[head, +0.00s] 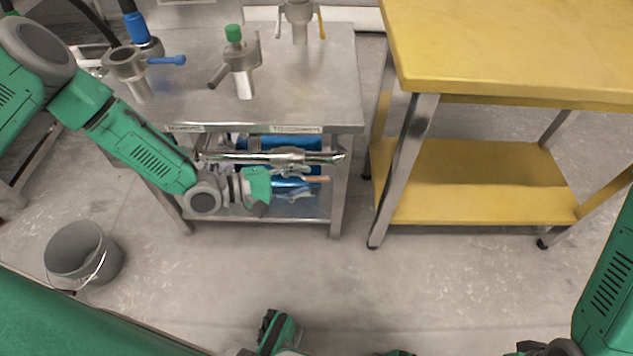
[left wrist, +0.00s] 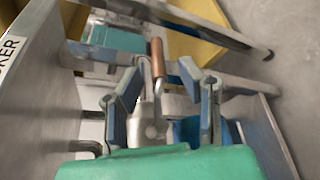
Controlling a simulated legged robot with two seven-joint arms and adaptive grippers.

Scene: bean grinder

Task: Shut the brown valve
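The brown-handled valve (head: 316,179) is under the top of the metal table, near a horizontal metal pipe. In the left wrist view the brown handle (left wrist: 158,57) stands up from its metal body, between the finger lines and beyond the fingertips. My left gripper (head: 268,186) reaches in under the tabletop from the left. In the left wrist view its two blue-grey fingers (left wrist: 165,85) are spread apart, with nothing held between them. Whether they touch the valve body behind cannot be told. My right arm shows at the lower right edge of the head view; its gripper is not clearly seen.
A yellow table (head: 510,50) stands right, a grey bucket (head: 80,254) left. Floor between is clear.

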